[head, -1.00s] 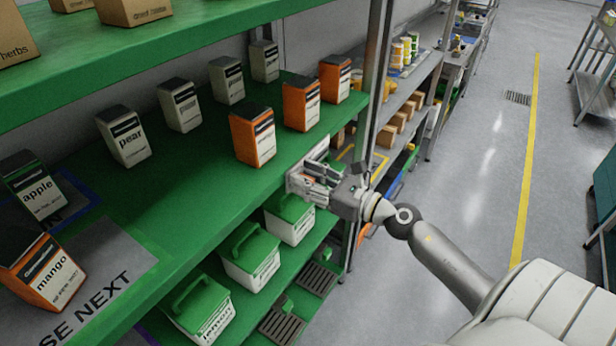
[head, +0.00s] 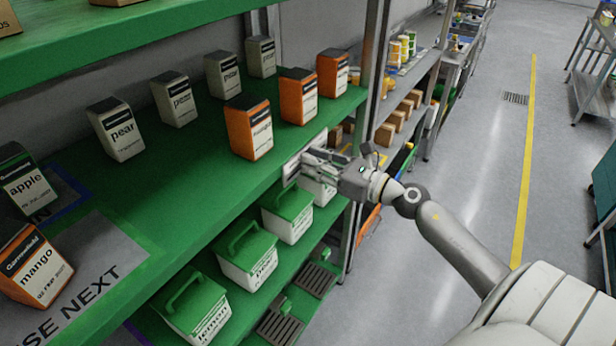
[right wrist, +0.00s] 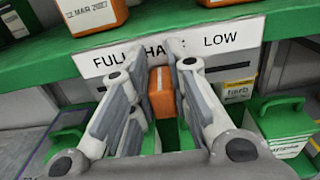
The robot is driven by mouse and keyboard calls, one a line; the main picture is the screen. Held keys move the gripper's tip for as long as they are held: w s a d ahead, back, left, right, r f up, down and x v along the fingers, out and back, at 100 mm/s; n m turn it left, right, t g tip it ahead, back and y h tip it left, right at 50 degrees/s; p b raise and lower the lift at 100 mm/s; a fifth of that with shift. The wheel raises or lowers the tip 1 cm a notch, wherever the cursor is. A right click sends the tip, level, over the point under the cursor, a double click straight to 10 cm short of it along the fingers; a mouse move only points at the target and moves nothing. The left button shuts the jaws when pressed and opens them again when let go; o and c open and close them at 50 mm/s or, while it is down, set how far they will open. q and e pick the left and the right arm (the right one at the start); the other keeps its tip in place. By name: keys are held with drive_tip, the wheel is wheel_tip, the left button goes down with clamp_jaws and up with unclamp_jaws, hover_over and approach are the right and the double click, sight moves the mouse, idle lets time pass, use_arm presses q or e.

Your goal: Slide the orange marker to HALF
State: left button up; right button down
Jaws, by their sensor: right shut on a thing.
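The orange marker (right wrist: 162,92) shows in the right wrist view between the two fingers of my right gripper (right wrist: 157,58). The gripper is shut on it. The white label strip (right wrist: 235,38) on the shelf edge reads FULL, HALF and LOW from left to right. The fingers partly cover HALF, and the marker is just below that word. In the head view my right gripper (head: 303,163) is at the front edge of the green shelf, by the strip (head: 291,170); the marker is hidden there. My left gripper is not in view.
Orange cartons (head: 249,128) and grey pear cartons (head: 116,130) stand on the green shelf (head: 190,170). White tubs with green lids (head: 247,256) sit on the shelf below, close under my right gripper. The aisle floor (head: 480,170) at the right is clear.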

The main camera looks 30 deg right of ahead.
drive_tip(key=shift+w+d+f, duration=0.1)
drive_tip(key=shift+w+d, duration=0.05)
drive_tip(key=shift+d, duration=0.3)
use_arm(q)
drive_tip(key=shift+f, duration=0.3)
use_arm(e)
drive_tip(key=shift+a, duration=0.1)
drive_tip(key=c, duration=1.4)
unclamp_jaws()
drive_tip(key=shift+o, duration=0.2)
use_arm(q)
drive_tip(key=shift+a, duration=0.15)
use_arm(e)
drive_tip(key=v, duration=1.2)
